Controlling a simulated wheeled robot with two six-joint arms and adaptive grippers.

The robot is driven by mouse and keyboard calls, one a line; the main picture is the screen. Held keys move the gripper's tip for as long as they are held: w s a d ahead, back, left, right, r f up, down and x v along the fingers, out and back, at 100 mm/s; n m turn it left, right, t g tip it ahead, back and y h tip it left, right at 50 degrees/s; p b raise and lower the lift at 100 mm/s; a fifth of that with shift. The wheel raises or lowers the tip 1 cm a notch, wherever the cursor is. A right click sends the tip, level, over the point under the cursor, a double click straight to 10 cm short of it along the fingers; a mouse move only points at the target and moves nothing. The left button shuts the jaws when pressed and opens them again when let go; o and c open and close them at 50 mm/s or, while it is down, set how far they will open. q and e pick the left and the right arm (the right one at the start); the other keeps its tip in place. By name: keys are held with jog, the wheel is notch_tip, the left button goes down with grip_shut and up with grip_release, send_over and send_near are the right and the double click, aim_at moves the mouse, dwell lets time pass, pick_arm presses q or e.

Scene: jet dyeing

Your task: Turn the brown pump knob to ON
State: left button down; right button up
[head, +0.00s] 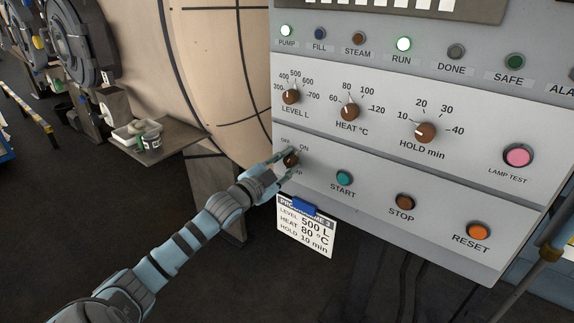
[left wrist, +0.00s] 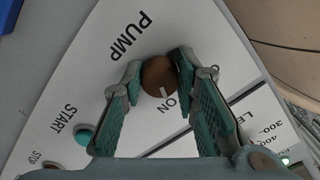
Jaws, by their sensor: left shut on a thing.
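The brown pump knob (head: 291,159) sits at the lower left of the grey control panel, with OFF and ON printed above it. My left gripper (head: 287,158) reaches it from the lower left and is shut on it. In the left wrist view the brown knob (left wrist: 158,76) is between the two teal fingers of my left gripper (left wrist: 160,75). Its white pointer mark faces the ON label (left wrist: 172,103). The PUMP lamp (head: 286,31) at the top left of the panel glows bright. My right gripper is not in view.
The green START button (head: 344,178), STOP button (head: 404,202) and orange RESET button (head: 478,231) lie to the right of the knob. Three more brown knobs are above. A programme card (head: 306,228) hangs below the panel edge. The RUN lamp (head: 404,44) is lit.

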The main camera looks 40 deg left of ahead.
aim_at(296, 123)
pick_arm(q)
jog(key=shift+m, duration=0.8)
jog(key=c, duration=1.2)
grip_release()
jog(key=shift+c, duration=0.2)
notch_tip(296, 123, up, 10)
jog(key=shift+s+a, duration=0.1)
jog(key=shift+s, duration=0.05)
